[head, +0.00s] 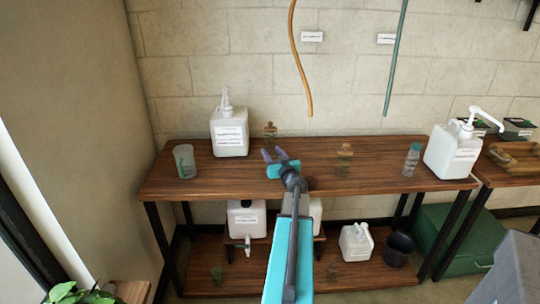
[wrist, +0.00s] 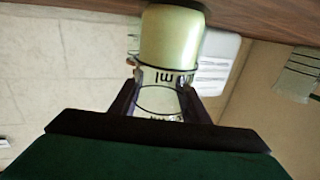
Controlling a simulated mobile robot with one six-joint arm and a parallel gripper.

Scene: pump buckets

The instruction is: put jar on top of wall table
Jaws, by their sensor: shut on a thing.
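A small clear jar with a brownish stopper (head: 270,130) shows just beyond my fingertips, over the back of the wooden wall table (head: 330,193). My gripper (head: 274,153) has its two fingers around the lower visible part of a jar. In the wrist view the jar (wrist: 172,40) is pale green with dark "ml" markings, and its near part lies between the fingertips (wrist: 162,97). The wrist view is turned over, with the wood at its top edge. I cannot tell whether the jar touches the table.
A white pump jug (head: 229,135) and a beaker (head: 185,162) stand to the left. A second stoppered jar (head: 344,155), a clear bottle (head: 412,160) and another pump jug (head: 455,150) stand to the right. White containers and a dark bucket (head: 398,248) are on the lower shelf.

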